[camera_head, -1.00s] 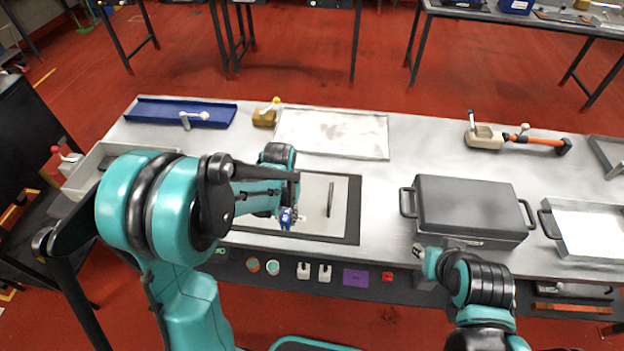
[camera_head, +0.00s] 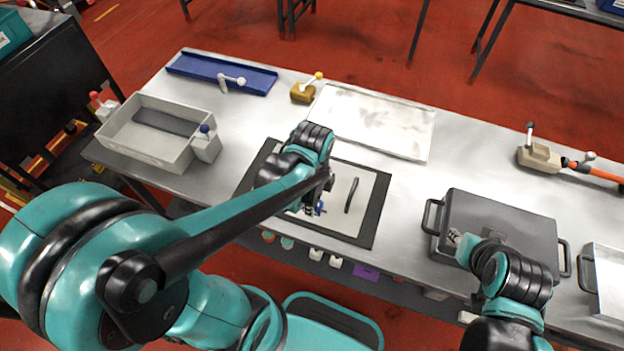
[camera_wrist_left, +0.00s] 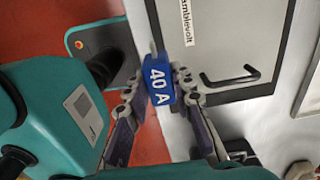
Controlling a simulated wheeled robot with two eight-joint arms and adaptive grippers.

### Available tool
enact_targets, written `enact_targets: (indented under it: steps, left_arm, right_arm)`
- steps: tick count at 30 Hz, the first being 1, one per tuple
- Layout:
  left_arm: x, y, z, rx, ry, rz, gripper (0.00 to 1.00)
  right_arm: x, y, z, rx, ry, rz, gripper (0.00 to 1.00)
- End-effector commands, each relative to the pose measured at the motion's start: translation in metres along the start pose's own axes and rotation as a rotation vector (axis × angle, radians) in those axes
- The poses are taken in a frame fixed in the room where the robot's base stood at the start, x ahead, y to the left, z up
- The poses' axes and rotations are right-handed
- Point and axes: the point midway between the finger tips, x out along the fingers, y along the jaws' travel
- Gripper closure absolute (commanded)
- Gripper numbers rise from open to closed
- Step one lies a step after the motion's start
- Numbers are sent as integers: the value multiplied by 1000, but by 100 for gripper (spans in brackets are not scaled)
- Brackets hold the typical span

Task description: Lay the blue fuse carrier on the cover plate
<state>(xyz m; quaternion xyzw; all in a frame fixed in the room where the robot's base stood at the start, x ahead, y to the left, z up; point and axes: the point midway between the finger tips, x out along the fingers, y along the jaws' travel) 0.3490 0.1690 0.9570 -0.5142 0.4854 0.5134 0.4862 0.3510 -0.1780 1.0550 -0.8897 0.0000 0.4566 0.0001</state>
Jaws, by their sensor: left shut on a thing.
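The blue fuse carrier (camera_wrist_left: 160,85), marked "40 A", is held between the fingers of my left gripper (camera_wrist_left: 158,95) in the left wrist view. In the head view only a small blue bit of it (camera_head: 319,209) shows at my left gripper (camera_head: 316,208). The cover plate (camera_head: 366,198) is a light grey panel with a dark handle and a black surround. My left gripper is over its near part, left of the handle; the wrist view shows the carrier overlapping the plate's edge (camera_wrist_left: 212,60). I cannot tell the height between them. My right gripper (camera_head: 456,238) is by the dark lidded box; its fingers are unclear.
A grey bin (camera_head: 140,150) stands left, a blue tray (camera_head: 190,70) behind it. A pale sheet (camera_head: 385,120) lies behind the plate. A dark lidded box (camera_head: 500,220) with side handles stands right. The bench between plate and box is clear.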

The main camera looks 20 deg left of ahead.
Motion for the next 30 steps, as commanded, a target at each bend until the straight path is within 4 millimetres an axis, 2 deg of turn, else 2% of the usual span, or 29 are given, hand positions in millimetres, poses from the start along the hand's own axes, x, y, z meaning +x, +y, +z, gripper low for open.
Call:
enact_targets:
  steps: [9,15,20,27,30]
  left_arm:
    - [48,-67,32,-2,0,-1,100]
    - [64,-94,45,-1,0,0,100]
    - [70,-98,47,-1,0,0,100]
    - [105,-98,47,-1,0,0,100]
    - [107,-98,47,-1,0,0,100]
  right_arm:
    - [28,0,20,0,0,0,69]
    - [36,0,25,0,0,0,69]
    - [38,0,27,0,0,0,69]
    - [53,0,38,0,0,0,69]
    - [53,0,38,0,0,0,69]
